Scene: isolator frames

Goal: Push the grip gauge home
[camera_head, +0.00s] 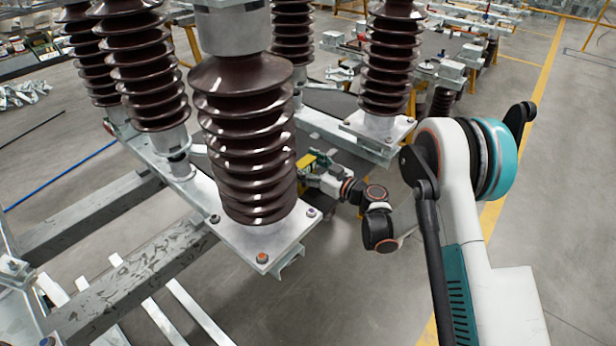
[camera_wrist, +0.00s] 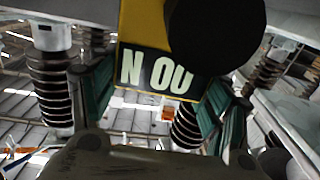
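In the head view the yellow block (camera_head: 306,160) is small, at the tip of my gripper (camera_head: 314,172), behind the front insulator. The block's far side and whatever it sits against are hidden.
Brown ribbed insulators (camera_head: 240,130) stand on a grey steel frame (camera_head: 140,270), close to the left of my gripper. Another insulator (camera_head: 388,65) stands behind it on a plate (camera_head: 378,130). Bare floor (camera_head: 340,285) lies in front of and below my arm.

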